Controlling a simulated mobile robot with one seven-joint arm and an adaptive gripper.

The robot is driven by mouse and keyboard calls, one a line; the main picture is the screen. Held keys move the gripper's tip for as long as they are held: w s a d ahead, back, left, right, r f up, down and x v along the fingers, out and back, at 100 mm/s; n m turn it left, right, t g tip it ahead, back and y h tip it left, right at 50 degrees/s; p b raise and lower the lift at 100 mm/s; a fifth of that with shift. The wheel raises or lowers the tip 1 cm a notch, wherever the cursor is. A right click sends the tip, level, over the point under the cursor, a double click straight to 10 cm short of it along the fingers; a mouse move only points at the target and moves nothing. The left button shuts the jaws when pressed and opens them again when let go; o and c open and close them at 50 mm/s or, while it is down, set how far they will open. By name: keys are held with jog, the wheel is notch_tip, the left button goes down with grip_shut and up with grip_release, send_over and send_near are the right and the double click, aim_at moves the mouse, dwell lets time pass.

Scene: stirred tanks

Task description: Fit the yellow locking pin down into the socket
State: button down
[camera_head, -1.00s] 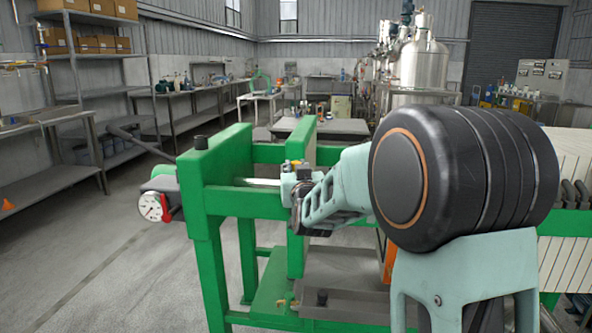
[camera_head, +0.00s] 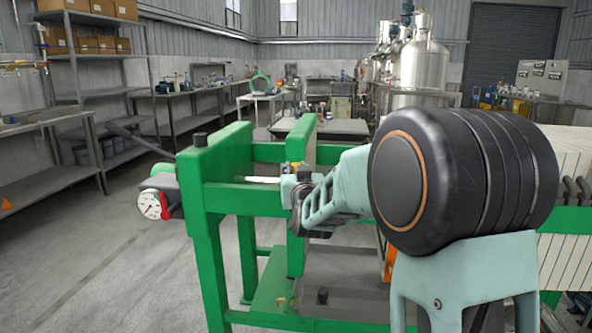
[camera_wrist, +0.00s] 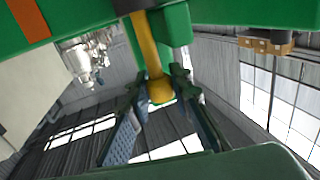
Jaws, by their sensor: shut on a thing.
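The yellow locking pin (camera_wrist: 150,50) runs between my gripper's fingers in the wrist view, its rounded yellow end close to the camera. Its other end meets a dark part at the top edge of that view. My gripper (camera_wrist: 158,92) is shut on the pin. In the head view my gripper (camera_head: 298,190) is beside the green frame (camera_head: 215,165), and only a bit of yellow (camera_head: 291,167) shows above it. I cannot make out the socket, or whether the pin is in it.
A pressure gauge (camera_head: 149,204) with a red part sticks out at the frame's left. A bright rod (camera_head: 262,180) crosses between the green uprights. A small dark knob (camera_head: 322,295) stands on the lower grey plate. Open floor (camera_head: 110,250) lies to the left.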

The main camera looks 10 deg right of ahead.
jog(key=shift+f+b, duration=1.45)
jog(key=shift+f, duration=0.05)
jog(key=c, duration=1.8)
grip_release()
jog(key=shift+o, duration=0.7)
jog(key=shift+s+a+f, duration=0.1)
jog(key=shift+s+f, duration=0.05)
jog(key=shift+f, duration=0.05)
jog(key=s, duration=1.1)
jog(key=shift+s+a+r, duration=0.15)
jog(key=shift+s+r, duration=0.25)
jog(key=shift+r, duration=0.05)
